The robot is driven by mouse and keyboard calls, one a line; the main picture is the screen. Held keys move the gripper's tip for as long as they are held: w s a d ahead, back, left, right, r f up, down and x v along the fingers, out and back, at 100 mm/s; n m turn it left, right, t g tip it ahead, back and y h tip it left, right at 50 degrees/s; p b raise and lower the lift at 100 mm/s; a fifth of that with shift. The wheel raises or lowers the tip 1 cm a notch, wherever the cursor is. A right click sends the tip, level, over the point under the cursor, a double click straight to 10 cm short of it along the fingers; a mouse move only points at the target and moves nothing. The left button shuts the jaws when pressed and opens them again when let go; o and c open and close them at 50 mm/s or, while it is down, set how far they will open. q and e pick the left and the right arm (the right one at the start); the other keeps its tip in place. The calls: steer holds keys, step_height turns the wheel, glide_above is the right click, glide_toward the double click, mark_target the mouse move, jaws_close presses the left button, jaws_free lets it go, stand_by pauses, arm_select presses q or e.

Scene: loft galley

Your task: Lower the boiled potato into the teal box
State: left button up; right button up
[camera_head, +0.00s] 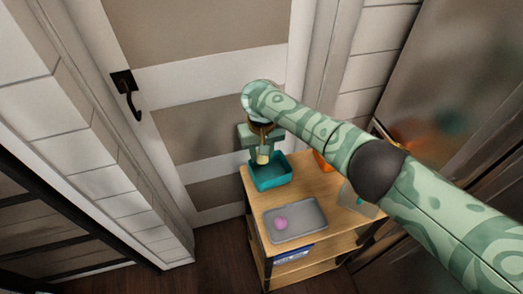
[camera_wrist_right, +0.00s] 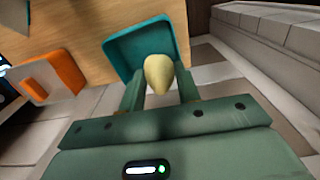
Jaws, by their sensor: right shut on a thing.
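The boiled potato is pale yellow and shows between the fingers of my right gripper in the head view (camera_head: 262,159) and in the right wrist view (camera_wrist_right: 158,74). My right gripper (camera_head: 262,155) is shut on it; its fingers also show in the right wrist view (camera_wrist_right: 160,88). The teal box (camera_head: 271,184) is open-topped and stands at the back left of the wooden cart. The potato appears over the box's back part in the head view; its exact height above the floor of the box is hard to tell. My left gripper is not in view.
A grey tray (camera_head: 310,219) with a pink round thing (camera_head: 281,224) lies at the front of the wooden cart (camera_head: 312,183). An orange thing (camera_head: 322,161) stands right of the box, partly behind my arm. A door (camera_head: 200,90) rises close behind the cart.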

steer(key=shift+s+f+b, duration=0.1)
steer(key=shift+f+b, duration=1.2)
steer(key=shift+f, duration=1.2)
steer(key=shift+f, duration=0.1)
steer(key=o, duration=1)
steer(key=shift+o, duration=0.2)
